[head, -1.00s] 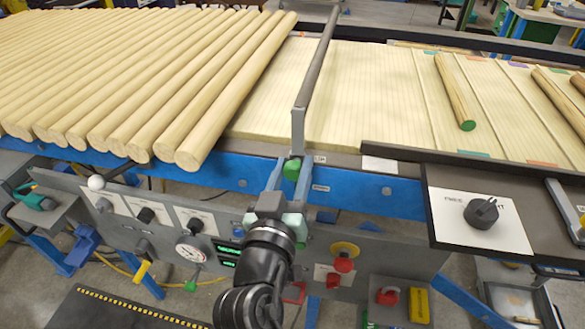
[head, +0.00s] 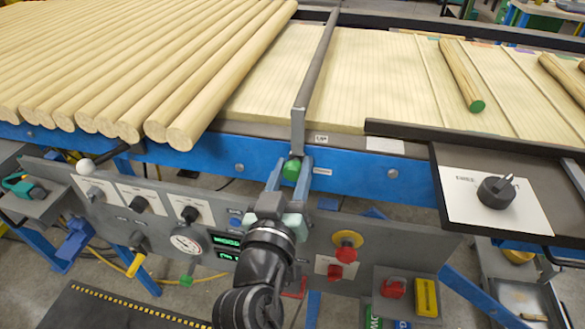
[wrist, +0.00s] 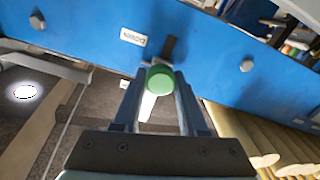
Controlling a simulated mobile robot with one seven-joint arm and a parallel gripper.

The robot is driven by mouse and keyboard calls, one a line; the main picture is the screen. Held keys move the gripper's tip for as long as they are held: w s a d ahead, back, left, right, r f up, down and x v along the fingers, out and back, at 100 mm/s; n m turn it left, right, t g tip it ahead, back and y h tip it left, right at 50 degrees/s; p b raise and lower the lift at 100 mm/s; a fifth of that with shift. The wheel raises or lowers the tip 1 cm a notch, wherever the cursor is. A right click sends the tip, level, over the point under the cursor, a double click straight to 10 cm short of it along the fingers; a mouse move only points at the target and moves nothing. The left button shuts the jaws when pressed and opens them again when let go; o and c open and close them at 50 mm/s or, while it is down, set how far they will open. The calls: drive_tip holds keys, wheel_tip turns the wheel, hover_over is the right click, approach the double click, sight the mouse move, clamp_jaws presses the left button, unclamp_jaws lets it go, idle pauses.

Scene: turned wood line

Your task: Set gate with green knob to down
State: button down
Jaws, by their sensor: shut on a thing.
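The gate is a long grey bar (head: 316,75) lying across the pale slatted table. Its near end bends down in front of the blue rail to a green knob (head: 292,169). My gripper (head: 283,188) is shut on this knob. In the wrist view the round green knob (wrist: 159,79) sits between my two fingertips (wrist: 160,85), close to the blue rail. A white "UP" label (head: 321,139) is on the table edge beside the bar. A smaller label (head: 322,171) on the blue rail is level with the knob; its text is too small to read surely.
Several thick wooden rods (head: 140,80) lie left of the gate. A thinner green-ended dowel (head: 462,76) lies to the right. Below the blue rail (head: 393,173) is a grey panel with a gauge (head: 186,240) and red knobs. A black rotary switch (head: 497,191) is at the right.

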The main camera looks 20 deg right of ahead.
wheel_tip(320, 180, down, 3)
drive_tip(key=shift+a+f+b, duration=0.1)
drive_tip(key=shift+f+b, duration=0.05)
drive_tip(key=shift+b, duration=0.8)
drive_tip(key=shift+f, duration=0.1)
drive_tip(key=shift+c, duration=2.3)
unclamp_jaws()
drive_tip(key=shift+r, duration=0.2)
drive_tip(key=b+v, duration=0.1)
drive_tip(key=v, duration=1.2)
